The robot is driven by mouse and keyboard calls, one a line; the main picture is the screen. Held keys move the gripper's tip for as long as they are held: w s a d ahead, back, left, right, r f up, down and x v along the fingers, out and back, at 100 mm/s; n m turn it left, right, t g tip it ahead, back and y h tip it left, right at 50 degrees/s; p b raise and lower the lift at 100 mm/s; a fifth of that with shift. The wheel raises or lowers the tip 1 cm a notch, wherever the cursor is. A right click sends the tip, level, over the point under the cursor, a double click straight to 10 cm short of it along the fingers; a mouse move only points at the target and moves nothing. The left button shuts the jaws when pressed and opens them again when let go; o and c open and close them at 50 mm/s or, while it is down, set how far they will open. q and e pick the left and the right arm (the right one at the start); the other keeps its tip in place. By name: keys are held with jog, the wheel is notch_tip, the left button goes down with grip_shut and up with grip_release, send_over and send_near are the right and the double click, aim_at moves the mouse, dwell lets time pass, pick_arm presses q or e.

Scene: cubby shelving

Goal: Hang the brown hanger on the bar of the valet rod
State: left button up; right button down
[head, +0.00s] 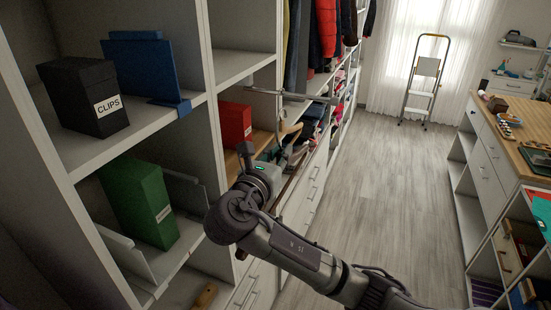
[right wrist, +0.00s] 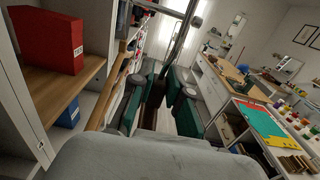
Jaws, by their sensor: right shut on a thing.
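The valet rod (head: 290,95) is a thin metal bar sticking out from the cubby shelving into the aisle. Its bar shows at the top of the right wrist view (right wrist: 165,11). My right gripper (head: 287,158) is in front of the shelving, below the rod in the picture. It is shut on the brown hanger (head: 290,183), whose wooden arm slants down past the gripper. A long wooden arm also shows in the right wrist view (right wrist: 108,90), left of the green-padded fingers. The grip point and hook are partly hidden. The hanger appears apart from the rod. My left gripper is not in view.
Left cubbies hold a black CLIPS box (head: 84,97), a green binder (head: 140,202) and a red box (head: 235,123). Clothes (head: 325,35) hang behind the rod. A stepladder (head: 424,80) stands far back. The floor (head: 365,170) in the aisle is clear.

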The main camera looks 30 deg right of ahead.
jog(key=shift+x, duration=10.15)
jog(key=shift+a+f+b, duration=0.1)
jog(key=shift+f+b, duration=0.4)
jog(key=shift+f, duration=0.85)
jog(key=c, duration=1)
grip_release()
jog(key=shift+c, duration=0.2)
